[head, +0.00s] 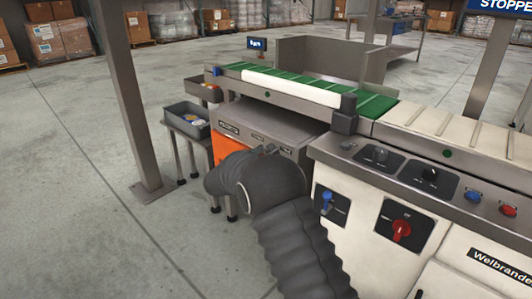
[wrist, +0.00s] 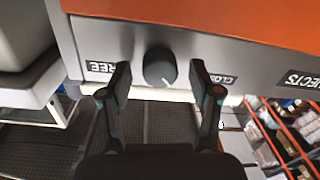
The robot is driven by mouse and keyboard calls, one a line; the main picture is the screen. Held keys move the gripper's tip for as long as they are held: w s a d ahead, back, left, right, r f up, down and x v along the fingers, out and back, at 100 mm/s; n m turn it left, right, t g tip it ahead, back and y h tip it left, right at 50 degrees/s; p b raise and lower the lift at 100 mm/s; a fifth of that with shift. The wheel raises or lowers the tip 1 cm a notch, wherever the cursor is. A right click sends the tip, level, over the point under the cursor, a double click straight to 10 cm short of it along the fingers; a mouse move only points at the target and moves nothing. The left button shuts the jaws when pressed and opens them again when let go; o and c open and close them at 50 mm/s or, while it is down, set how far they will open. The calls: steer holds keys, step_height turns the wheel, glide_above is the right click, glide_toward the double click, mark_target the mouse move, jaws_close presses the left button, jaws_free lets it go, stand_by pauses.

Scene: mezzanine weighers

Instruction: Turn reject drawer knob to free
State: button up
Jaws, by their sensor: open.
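The reject drawer knob (wrist: 160,66) is a dark round knob on a grey strip under an orange panel in the wrist view. A FREE label (wrist: 100,67) lies to its left and a partly covered label starting CLO (wrist: 222,79) to its right. A small pale mark shows near the knob's lower edge. My gripper (wrist: 159,76) is open, with one finger on each side of the knob and visible gaps between. I cannot tell how deep the fingertips reach. In the head view my arm hides the knob and the gripper's fingers.
A REJECTS label (wrist: 298,82) is at the right of the strip. In the head view, the orange panel (head: 229,148) is beside my arm, a grey bin (head: 188,122) stands left, and a white control cabinet (head: 375,215) with a red switch (head: 401,230) stands close on the right.

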steer(key=c, duration=1.1)
steer(key=shift+c, duration=0.2)
steer(key=shift+f+m+b, duration=0.1)
steer(key=shift+m+b, duration=0.2)
steer(key=shift+b, duration=0.05)
steer(key=m+b, duration=0.4)
steer(key=shift+f+m, duration=0.15)
steer(key=shift+m, duration=0.15)
steer(key=m+b, duration=0.4)
steer(key=shift+m, duration=0.4)
steer(key=m+b, duration=0.2)
steer(key=m, duration=0.1)
steer(key=shift+m+h+b, duration=0.3)
steer(key=shift+m, duration=2.4)
